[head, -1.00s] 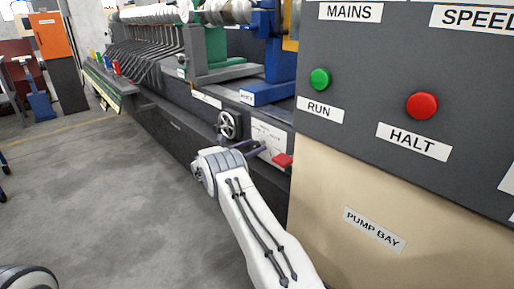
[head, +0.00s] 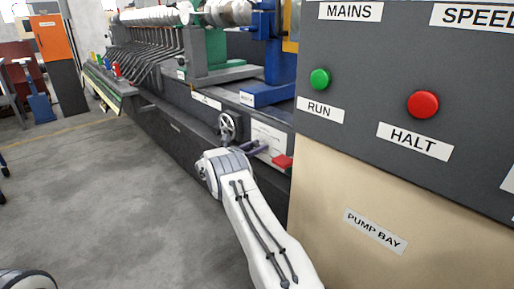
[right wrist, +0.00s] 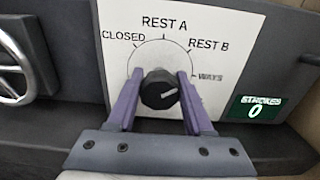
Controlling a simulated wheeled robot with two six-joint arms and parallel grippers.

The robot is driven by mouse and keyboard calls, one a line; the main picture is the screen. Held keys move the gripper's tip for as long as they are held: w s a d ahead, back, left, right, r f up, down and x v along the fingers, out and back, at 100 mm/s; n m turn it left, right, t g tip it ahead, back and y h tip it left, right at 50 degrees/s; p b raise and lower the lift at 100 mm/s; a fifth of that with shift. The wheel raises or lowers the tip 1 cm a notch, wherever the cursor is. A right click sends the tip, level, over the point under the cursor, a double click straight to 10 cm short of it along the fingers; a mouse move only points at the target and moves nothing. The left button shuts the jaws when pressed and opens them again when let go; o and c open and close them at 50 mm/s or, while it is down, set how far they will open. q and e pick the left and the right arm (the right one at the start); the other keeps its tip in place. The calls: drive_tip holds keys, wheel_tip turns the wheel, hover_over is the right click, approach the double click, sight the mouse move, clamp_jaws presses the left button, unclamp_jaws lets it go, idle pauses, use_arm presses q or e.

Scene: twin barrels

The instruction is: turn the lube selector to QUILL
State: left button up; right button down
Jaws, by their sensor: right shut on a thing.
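The lube selector is a black round knob (right wrist: 160,90) with a pale pointer mark, on a white dial plate (right wrist: 205,22) in the right wrist view. The plate reads CLOSED, REST A, REST B and WAYS; no QUILL label shows, and the lower part of the plate is hidden by my gripper. The pointer aims right and slightly up, close to WAYS. My right gripper (right wrist: 157,92) has its purple fingers on both sides of the knob, shut on it. In the head view the white plate (head: 268,132) shows beyond my right gripper (head: 258,147). My left gripper is not in view.
The control panel (head: 365,85) with green RUN and red HALT buttons stands close on the right.

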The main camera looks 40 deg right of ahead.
drive_tip(key=m+b, duration=0.1)
drive_tip(key=m, duration=0.1)
drive_tip(key=m+b, duration=0.4)
drive_tip(key=shift+f, duration=0.25)
drive_tip(key=m+b, duration=0.7)
drive_tip(key=shift+s+f+b, duration=0.15)
drive_tip(key=shift+b, duration=0.15)
drive_tip(key=shift+m+b, duration=1.5)
drive_tip(key=shift+b, duration=0.05)
drive_tip(key=shift+r, duration=0.2)
drive_tip(key=shift+c, duration=1.5)
unclamp_jaws()
drive_tip(key=a+p, duration=0.3)
drive_tip(key=a, duration=0.7)
drive_tip(key=shift+s+a, duration=0.2)
drive_tip(key=shift+s, duration=0.2)
